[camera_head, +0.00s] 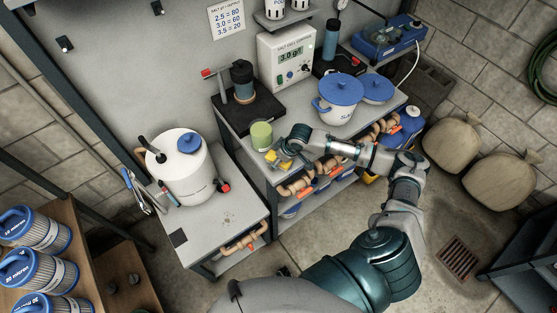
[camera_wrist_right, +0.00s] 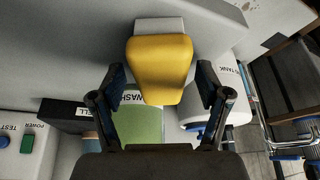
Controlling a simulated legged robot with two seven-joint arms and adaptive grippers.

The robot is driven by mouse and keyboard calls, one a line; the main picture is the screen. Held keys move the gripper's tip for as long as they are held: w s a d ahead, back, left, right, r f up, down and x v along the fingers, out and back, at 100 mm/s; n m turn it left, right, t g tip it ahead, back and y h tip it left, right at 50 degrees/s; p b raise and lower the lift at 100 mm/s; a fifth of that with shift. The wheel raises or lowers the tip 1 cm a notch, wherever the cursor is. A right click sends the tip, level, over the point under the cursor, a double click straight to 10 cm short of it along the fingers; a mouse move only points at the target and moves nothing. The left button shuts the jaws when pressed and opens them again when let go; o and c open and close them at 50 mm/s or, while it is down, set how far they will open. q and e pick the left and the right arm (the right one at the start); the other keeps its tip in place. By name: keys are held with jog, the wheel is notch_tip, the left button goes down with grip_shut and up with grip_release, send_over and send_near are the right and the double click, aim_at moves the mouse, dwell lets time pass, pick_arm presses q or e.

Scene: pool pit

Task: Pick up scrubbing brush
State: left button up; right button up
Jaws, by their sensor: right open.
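The scrubbing brush appears as a yellow block with a pale grey-white part in the right wrist view (camera_wrist_right: 160,62). It sits between and just beyond the fingertips of my right gripper (camera_wrist_right: 162,85), which is open, with visible gaps on both sides. In the head view, the right gripper (camera_head: 278,160) is low over the bench's front edge, beside a green cup (camera_head: 261,135). Bits of the yellow brush (camera_head: 285,165) show there, partly hidden by the gripper. My left gripper is not in view.
The grey bench (camera_head: 300,122) holds a blue-lidded white pot (camera_head: 340,92) and a salt cell box (camera_head: 287,60). A white tank (camera_head: 184,170) stands on a lower bench at the left. Pipes with red valves (camera_head: 305,182) run below the bench edge. Blue-capped filters (camera_head: 40,232) stand lower left.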

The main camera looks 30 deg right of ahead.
jog(key=c, duration=1.4)
jog(key=shift+r+b, duration=0.1)
jog(key=shift+b, duration=0.45)
notch_tip(320, 180, up, 4)
jog(key=shift+f, duration=0.15)
jog(key=s+a, duration=0.3)
jog(key=s, duration=0.1)
jog(key=s+a+r, duration=0.1)
jog(key=s+a, duration=0.6)
jog(key=s, duration=0.1)
jog(key=shift+s+a+r, duration=0.15)
jog(key=shift+r, duration=0.2)
